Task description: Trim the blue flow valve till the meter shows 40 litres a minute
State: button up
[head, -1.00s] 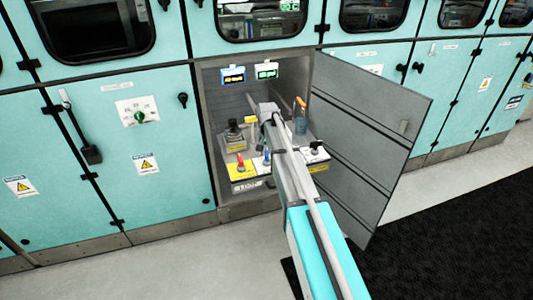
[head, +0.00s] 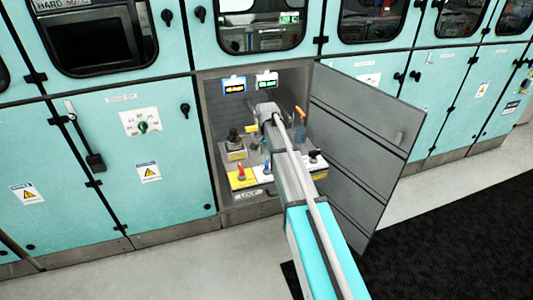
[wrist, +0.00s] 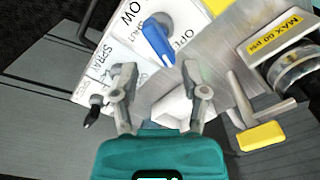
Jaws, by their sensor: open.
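The blue flow valve handle (wrist: 157,42) is on a white plate with "OPEN" and "SHUT" lettering in the wrist view. In the head view its small blue handle (head: 267,164) shows low in the open cabinet, beside my arm. My gripper (wrist: 158,78) is open and empty, its two fingers apart. In the wrist view the handle appears just beyond the fingertips, and no contact shows. Two meters hang at the cabinet's back: a blue-framed one (head: 233,85) with orange digits and a white-framed one (head: 267,80) with green digits. Neither reading is legible.
A red handle (head: 240,173) stands left of the blue one, and a black handle (head: 314,155) to the right. The cabinet door (head: 365,140) stands open at the right.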

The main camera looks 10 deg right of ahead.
aim_at(267, 161)
jog(key=shift+r+p, duration=4.35)
jog(key=shift+r, duration=0.35)
jog(key=s+n, duration=0.7)
jog(key=s, duration=1.9)
jog(key=shift+s+r+p, duration=0.25)
jog(key=shift+r+p, duration=0.05)
jog(key=s, duration=0.3)
jog(key=shift+s+r+n, duration=0.1)
jog(key=shift+s+n, duration=0.05)
jog(key=shift+n, duration=0.25)
